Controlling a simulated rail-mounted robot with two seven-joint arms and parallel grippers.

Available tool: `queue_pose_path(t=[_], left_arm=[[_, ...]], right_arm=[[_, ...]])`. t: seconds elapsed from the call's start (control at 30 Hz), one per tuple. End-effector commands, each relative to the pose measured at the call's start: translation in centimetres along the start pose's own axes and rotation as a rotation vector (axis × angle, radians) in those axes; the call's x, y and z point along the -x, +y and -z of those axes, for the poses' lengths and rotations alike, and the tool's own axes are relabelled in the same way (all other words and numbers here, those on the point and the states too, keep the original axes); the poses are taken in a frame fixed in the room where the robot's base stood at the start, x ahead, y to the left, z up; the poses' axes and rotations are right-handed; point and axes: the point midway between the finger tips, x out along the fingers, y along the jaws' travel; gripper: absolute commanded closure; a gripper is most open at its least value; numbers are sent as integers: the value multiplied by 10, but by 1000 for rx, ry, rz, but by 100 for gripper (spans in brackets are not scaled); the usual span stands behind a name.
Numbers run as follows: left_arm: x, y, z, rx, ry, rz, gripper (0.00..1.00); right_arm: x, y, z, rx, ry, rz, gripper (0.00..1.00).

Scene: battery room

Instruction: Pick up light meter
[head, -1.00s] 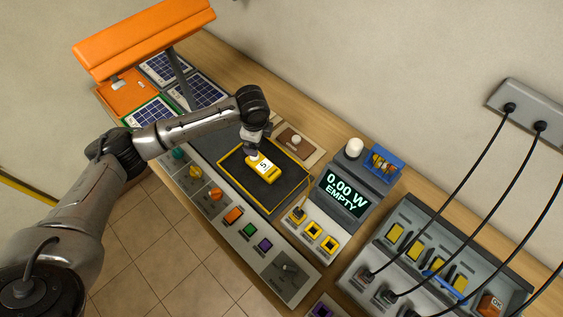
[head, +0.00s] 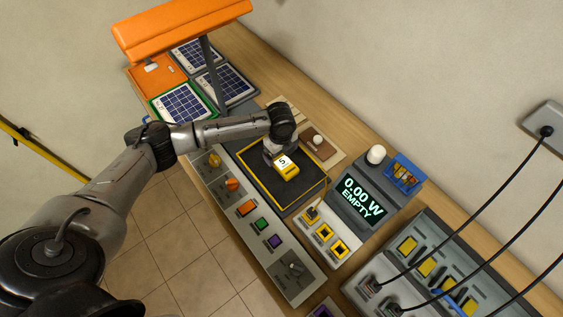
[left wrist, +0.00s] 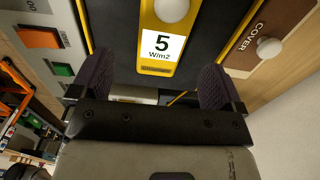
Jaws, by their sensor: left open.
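The light meter (head: 286,168) is a small yellow device with a white display reading 5. It lies on the dark, yellow-edged mat (head: 257,184) in the head view. In the left wrist view the light meter (left wrist: 160,48) shows "5 W/m2" and a pale round dome near the top edge. My right gripper is not in view.
A brown cover board with a white knob (head: 317,140) lies beside the mat. A display box (head: 361,196) reads 0.00 W EMPTY. A button panel (head: 257,225) runs along the front edge. An orange lamp (head: 180,22) overhangs the solar panels (head: 223,84).

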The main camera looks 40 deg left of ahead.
Motion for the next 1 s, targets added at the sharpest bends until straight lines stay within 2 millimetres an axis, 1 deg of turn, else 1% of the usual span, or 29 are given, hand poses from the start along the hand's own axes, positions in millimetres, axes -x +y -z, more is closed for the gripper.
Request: queue_pose_path(t=[0.27, 0.5, 0.6, 0.73, 0.93, 1.0], left_arm=[[-15, 0, 0, 1, -1, -2, 6], [-46, -3, 0, 1, -1, -1, 6], [-55, -3, 0, 0, -2, -1, 6], [-60, -3, 0, -1, -2, 0, 6], [-60, -3, -1, 0, -2, 1, 6], [-60, -3, -1, 0, -2, 1, 12]], right_arm=[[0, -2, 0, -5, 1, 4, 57], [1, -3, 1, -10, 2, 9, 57], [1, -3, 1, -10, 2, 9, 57], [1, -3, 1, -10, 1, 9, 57], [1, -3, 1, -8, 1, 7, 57], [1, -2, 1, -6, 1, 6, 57]])
